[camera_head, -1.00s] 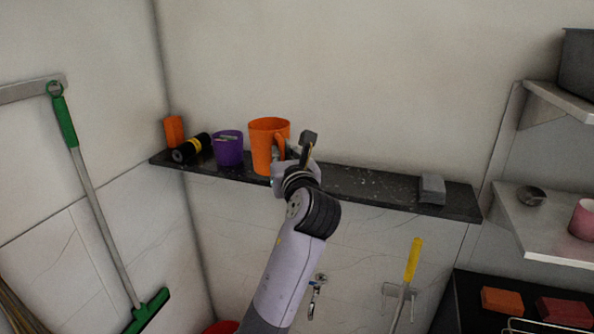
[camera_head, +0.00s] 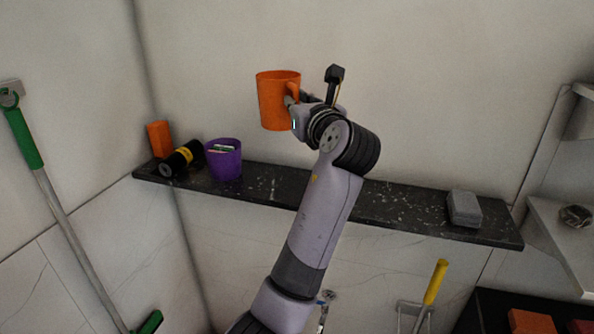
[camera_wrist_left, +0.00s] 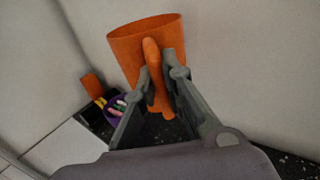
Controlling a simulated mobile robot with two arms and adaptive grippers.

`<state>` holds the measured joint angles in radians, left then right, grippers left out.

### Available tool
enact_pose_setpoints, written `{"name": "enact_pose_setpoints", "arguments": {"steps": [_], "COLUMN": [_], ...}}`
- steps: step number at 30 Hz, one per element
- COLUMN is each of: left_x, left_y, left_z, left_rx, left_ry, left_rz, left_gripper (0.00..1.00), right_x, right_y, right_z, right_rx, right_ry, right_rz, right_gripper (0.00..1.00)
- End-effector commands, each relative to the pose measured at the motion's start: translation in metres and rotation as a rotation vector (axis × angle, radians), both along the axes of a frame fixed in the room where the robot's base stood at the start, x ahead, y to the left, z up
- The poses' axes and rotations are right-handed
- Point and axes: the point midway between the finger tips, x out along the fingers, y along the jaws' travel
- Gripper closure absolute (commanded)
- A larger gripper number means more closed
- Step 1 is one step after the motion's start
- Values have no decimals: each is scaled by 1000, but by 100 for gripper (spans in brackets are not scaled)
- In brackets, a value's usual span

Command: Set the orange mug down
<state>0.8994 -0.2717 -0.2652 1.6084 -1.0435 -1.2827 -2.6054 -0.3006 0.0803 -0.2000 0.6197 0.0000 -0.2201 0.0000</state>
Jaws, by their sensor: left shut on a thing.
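The orange mug (camera_head: 275,102) is upright in the head view, held in the air above the dark stone shelf (camera_head: 400,212). Clear wall shows between its base and the shelf. My left gripper (camera_head: 293,102) is shut on the mug's handle at its right side. In the left wrist view the mug (camera_wrist_left: 130,52) stands ahead of the fingers, with the handle (camera_wrist_left: 153,70) between the two fingertips (camera_wrist_left: 160,72). My right gripper is in neither view.
On the shelf's left end are a purple cup (camera_head: 224,162) with small items inside, a black and yellow cylinder (camera_head: 182,158) and an orange block (camera_head: 158,139). A grey block (camera_head: 464,208) lies near the right end. The shelf between is largely clear.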

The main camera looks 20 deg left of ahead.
Motion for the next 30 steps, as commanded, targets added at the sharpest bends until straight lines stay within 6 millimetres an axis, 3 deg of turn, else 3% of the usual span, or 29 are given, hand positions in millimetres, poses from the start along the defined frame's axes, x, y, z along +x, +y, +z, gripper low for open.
{"name": "enact_pose_setpoints", "arguments": {"steps": [6, 12, 17, 24, 30], "left_x": [0, 0, 0, 0, 0], "left_y": [1, 1, 1, 1, 1], "left_z": [-61, -102, -114, -149, -156], "left_rx": [2, 2, 1, 2, 1], "left_ry": [5, 3, 0, 3, -3], "left_rz": [2, -1, 1, 1, 0], "left_gripper": [100, 100, 100, 100, 100], "right_x": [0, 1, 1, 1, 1], "right_y": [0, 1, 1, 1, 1], "right_z": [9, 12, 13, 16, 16], "right_rx": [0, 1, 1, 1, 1], "right_ry": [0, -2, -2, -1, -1], "right_rz": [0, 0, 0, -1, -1], "right_gripper": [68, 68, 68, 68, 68]}}
